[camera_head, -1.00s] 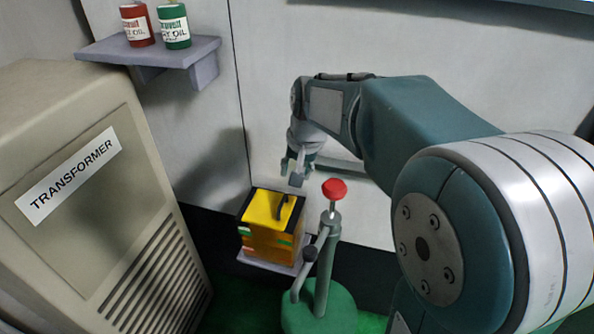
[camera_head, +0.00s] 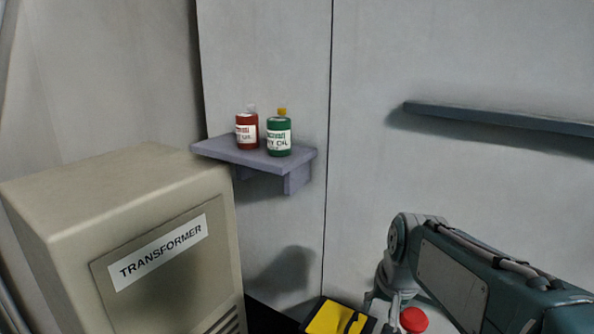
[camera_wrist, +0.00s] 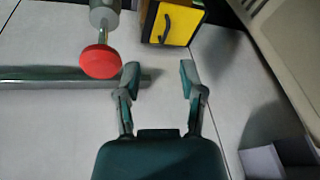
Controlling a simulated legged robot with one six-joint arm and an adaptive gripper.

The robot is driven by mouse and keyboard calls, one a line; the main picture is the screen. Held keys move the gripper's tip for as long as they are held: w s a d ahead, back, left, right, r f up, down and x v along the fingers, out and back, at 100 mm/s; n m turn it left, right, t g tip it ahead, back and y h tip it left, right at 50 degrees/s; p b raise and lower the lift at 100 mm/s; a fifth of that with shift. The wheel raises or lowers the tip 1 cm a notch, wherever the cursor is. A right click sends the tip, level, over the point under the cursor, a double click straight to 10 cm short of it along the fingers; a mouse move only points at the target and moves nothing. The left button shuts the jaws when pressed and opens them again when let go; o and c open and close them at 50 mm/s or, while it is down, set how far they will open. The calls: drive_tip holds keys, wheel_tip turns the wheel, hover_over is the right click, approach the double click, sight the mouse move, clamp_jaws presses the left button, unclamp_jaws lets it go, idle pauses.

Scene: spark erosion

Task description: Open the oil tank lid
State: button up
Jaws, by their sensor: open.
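The oil tank appears to be the yellow and black box (camera_head: 330,318) at the bottom edge of the head view, mostly cut off. Its yellow lid (camera_wrist: 176,22) with a dark curved handle (camera_wrist: 167,27) shows at the top of the wrist view and looks shut. My gripper (camera_wrist: 159,75) is open and empty, its two fingers apart. In the wrist view the lid lies beyond the fingertips, with a gap between. In the head view my gripper (camera_head: 383,305) is at the bottom, just right of the tank, with its fingertips hard to make out.
A red knob (camera_wrist: 100,61) on a post stands left of my fingers in the wrist view. The beige transformer cabinet (camera_head: 120,215) is at left. A wall shelf (camera_head: 255,158) holds a red bottle (camera_head: 247,130) and a green bottle (camera_head: 279,135). A dark ledge (camera_head: 500,118) runs along the right wall.

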drive_tip(key=s+n+t, duration=0.2)
drive_tip(key=s+n, duration=0.1)
drive_tip(key=s, duration=1.2)
drive_tip(key=shift+a+f+h, duration=0.2)
drive_tip(key=shift+h, duration=0.2)
drive_tip(key=shift+s, duration=0.15)
clamp_jaws()
drive_tip(key=m+g+y, duration=0.3)
drive_tip(key=m+g, duration=0.1)
drive_tip(key=m, duration=2.1)
hover_over(353, 330)
drive_tip(key=s+d, duration=0.2)
drive_tip(key=d, duration=0.1)
wheel_tip(353, 330, down, 15)
drive_tip(key=x, duration=0.9)
drive_tip(key=shift+w+d+f, duration=0.1)
drive_tip(key=shift+w, duration=0.1)
